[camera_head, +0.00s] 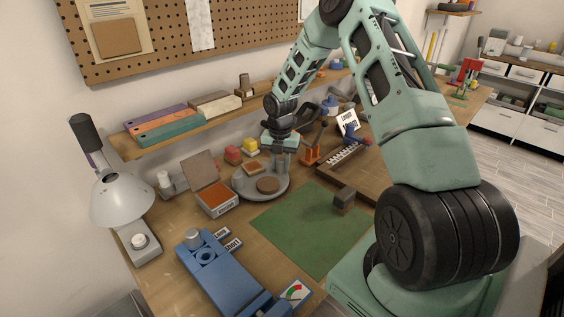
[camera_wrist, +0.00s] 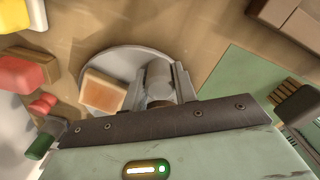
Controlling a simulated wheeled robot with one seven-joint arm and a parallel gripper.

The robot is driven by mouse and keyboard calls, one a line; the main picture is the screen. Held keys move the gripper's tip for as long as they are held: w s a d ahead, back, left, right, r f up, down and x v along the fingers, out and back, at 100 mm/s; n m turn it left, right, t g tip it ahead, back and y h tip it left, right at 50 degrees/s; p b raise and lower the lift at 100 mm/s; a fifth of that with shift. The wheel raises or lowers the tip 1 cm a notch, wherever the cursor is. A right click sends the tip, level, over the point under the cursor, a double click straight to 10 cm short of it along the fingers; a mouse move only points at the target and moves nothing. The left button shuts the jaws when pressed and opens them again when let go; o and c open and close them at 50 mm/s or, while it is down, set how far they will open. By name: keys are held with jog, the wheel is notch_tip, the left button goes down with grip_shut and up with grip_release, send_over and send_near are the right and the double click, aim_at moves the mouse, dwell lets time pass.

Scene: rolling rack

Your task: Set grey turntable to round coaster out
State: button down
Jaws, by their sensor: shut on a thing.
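The grey turntable (camera_head: 241,187) stands on the bench as a round disc, and it also shows in the wrist view (camera_wrist: 97,64). A round brown coaster (camera_head: 268,186) lies on its front side in the head view. A square tan coaster (camera_head: 254,168) lies farther back on it; in the wrist view the square coaster (camera_wrist: 102,90) is left of the fingers. My gripper (camera_head: 279,151) is over the turntable's back right part. In the wrist view my gripper (camera_wrist: 164,80) is shut on a pale grey post (camera_wrist: 158,78) at the turntable. My gripper body hides the turntable's near side there.
An open box (camera_head: 213,198) stands left of the turntable. Red and yellow blocks (camera_head: 233,155) are behind it. A green mat (camera_head: 300,228) lies to the front right, with a dark block (camera_head: 344,199). A blue fixture (camera_head: 222,275) is nearer. A shelf (camera_head: 190,132) runs behind.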

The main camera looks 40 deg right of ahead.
jog(key=shift+w+r+n+p, duration=0.1)
jog(key=shift+w+n+p, duration=0.7)
jog(key=shift+n, duration=0.5)
jog(key=shift+w, duration=0.15)
jog(key=c, duration=1.1)
grip_release()
notch_tip(320, 180, up, 17)
jog(key=b, duration=0.3)
jog(key=shift+r, duration=0.15)
